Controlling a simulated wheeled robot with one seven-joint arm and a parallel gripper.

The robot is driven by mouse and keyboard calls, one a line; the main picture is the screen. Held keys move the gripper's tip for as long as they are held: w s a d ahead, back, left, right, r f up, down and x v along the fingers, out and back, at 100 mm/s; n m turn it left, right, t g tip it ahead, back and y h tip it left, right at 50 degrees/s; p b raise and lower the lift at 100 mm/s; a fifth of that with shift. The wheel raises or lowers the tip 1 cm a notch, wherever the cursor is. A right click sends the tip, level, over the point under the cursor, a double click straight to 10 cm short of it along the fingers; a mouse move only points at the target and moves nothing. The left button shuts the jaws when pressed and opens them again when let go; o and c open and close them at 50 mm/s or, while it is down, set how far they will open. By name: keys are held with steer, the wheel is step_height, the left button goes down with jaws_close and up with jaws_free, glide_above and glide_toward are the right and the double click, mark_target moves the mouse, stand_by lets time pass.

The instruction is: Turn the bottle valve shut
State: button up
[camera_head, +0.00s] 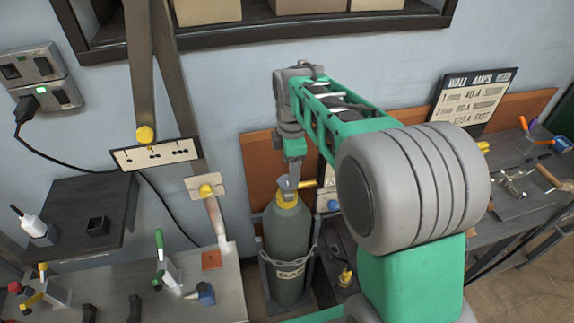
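A grey-green gas bottle (287,243) stands upright in a dark metal holder (313,270) against the wall. It has a yellow collar and a label that reads in part "GA". The bottle valve (287,184) is a small grey-blue piece at the top, with a yellow part sticking out to the right. My gripper (290,172) points down from the end of my green and grey arm, right above or at the valve. Its fingers are small and mostly hidden at this angle, so I cannot tell whether they touch or grip the valve.
A workbench (215,290) with clamps and small tools is at the lower left. A dark shelf (75,215) is above it. Another bench (515,205) with loose tools is at the right, below a sign (472,98). An orange-brown panel (262,160) stands behind the bottle.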

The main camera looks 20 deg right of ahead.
mark_target(287, 180)
steer(key=w+n, duration=0.2)
steer(key=n, duration=0.1)
steer(key=w+n+p, duration=0.1)
steer(key=shift+w+d+f+g, duration=0.1)
steer(key=shift+w+f+g, duration=0.2)
steer(key=shift+w+f+n, duration=0.2)
steer(key=shift+f+n, duration=0.05)
steer(key=shift+n, duration=0.35)
step_height(287, 180, down, 8)
steer(key=shift+r+p, duration=0.2)
steer(key=shift+p, duration=0.5)
steer(key=c, duration=1.4)
